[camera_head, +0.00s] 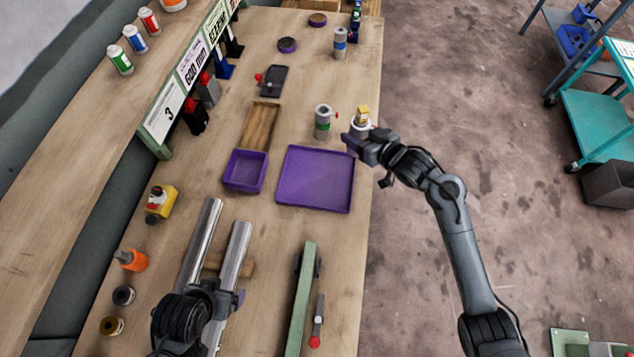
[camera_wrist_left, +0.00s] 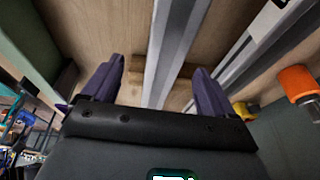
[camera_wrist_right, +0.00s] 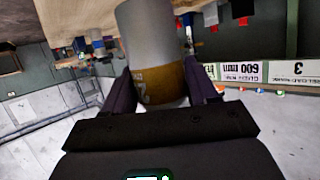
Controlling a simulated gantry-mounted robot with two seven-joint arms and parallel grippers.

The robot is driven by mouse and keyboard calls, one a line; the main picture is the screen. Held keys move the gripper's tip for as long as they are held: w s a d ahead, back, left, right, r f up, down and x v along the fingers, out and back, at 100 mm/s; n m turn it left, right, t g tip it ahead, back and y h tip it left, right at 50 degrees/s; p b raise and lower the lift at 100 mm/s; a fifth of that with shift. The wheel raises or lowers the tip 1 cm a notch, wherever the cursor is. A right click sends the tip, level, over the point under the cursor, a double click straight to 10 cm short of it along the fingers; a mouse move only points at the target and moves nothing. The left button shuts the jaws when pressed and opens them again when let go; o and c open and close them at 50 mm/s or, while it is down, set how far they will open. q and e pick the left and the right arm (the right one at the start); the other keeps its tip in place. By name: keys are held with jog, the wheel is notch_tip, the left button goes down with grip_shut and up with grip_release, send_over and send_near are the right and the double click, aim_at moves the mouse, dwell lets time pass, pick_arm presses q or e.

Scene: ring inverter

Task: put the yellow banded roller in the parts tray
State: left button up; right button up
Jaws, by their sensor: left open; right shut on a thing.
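My right gripper (camera_head: 357,134) is shut on the yellow banded roller (camera_head: 361,125), near the right edge of the bench. In the right wrist view the roller (camera_wrist_right: 150,40) is a grey cylinder with an ochre-yellow band between the fingers. Whether it touches the bench is unclear. A large shallow purple tray (camera_head: 315,180) lies empty, left of and nearer than the roller. A smaller, deeper purple bin (camera_head: 245,171) stands beside it; I cannot tell which is the parts tray. My left gripper (camera_head: 215,289) is open over two metal rails (camera_head: 236,255), with one rail showing between its fingers.
A green banded roller (camera_head: 323,121) stands just left of the held one. A blue banded roller (camera_head: 340,42) stands farther back. A wooden tray (camera_head: 260,126) lies behind the purple bin. A long green bar (camera_head: 301,300) and a red-tipped tool (camera_head: 317,320) lie in front.

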pick_arm(q)
jog(key=shift+f, duration=0.4)
pick_arm(e)
jog(key=shift+w+a+r+n+y, duration=0.3)
jog(key=shift+w+r, duration=0.2)
pick_arm(q)
jog(key=shift+f+b, duration=0.1)
jog(key=shift+b, duration=0.2)
pick_arm(e)
jog(key=shift+a, duration=0.25)
pick_arm(q)
jog(key=shift+d+f+b, duration=0.1)
jog(key=shift+f+b, duration=0.65)
jog(key=shift+s+f+b, duration=0.1)
jog(key=shift+f+b, duration=0.35)
jog(key=shift+f, duration=0.05)
pick_arm(e)
jog(key=shift+s+a+f, duration=0.75)
jog(key=shift+a+f, duration=0.95)
jog(key=shift+f, duration=0.1)
jog(key=shift+s+a+f, duration=0.8)
jog(key=shift+a+f, duration=0.95)
jog(key=shift+s+a+f, duration=0.75)
jog(key=shift+a+f, duration=0.95)
jog(key=shift+f, duration=0.1)
